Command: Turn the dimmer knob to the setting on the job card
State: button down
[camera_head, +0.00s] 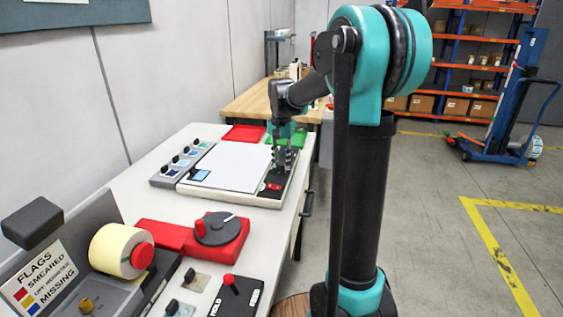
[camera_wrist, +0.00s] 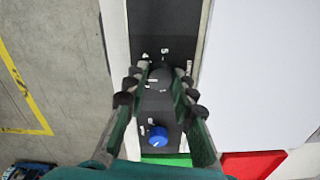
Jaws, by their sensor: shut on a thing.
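My gripper (camera_wrist: 161,70) points down over the dark control strip (camera_wrist: 165,25) of the light table. Its fingers are closed on both sides of a round dark knob (camera_wrist: 158,80), which I take as the dimmer knob. Small white marks and digits surround the knob; most are too small to read, and the fingers cover part of the scale. In the head view, my gripper (camera_head: 281,158) is at the right side of the white light panel (camera_head: 232,166), and the knob is hidden there. I cannot make out a job card for certain.
A blue knob (camera_wrist: 157,136) stands on the same strip, close to the fingers. A red switch (camera_head: 273,186) is at its near end. Red (camera_head: 243,133) and green trays lie behind. A label roll (camera_head: 115,250) and a red-based dial (camera_head: 214,228) stand nearer.

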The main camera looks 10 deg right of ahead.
aim_at(282, 164)
dwell(0.3)
jog(key=c, duration=1.3)
grip_release()
jog(key=shift+o, duration=0.2)
notch_tip(282, 164, up, 12)
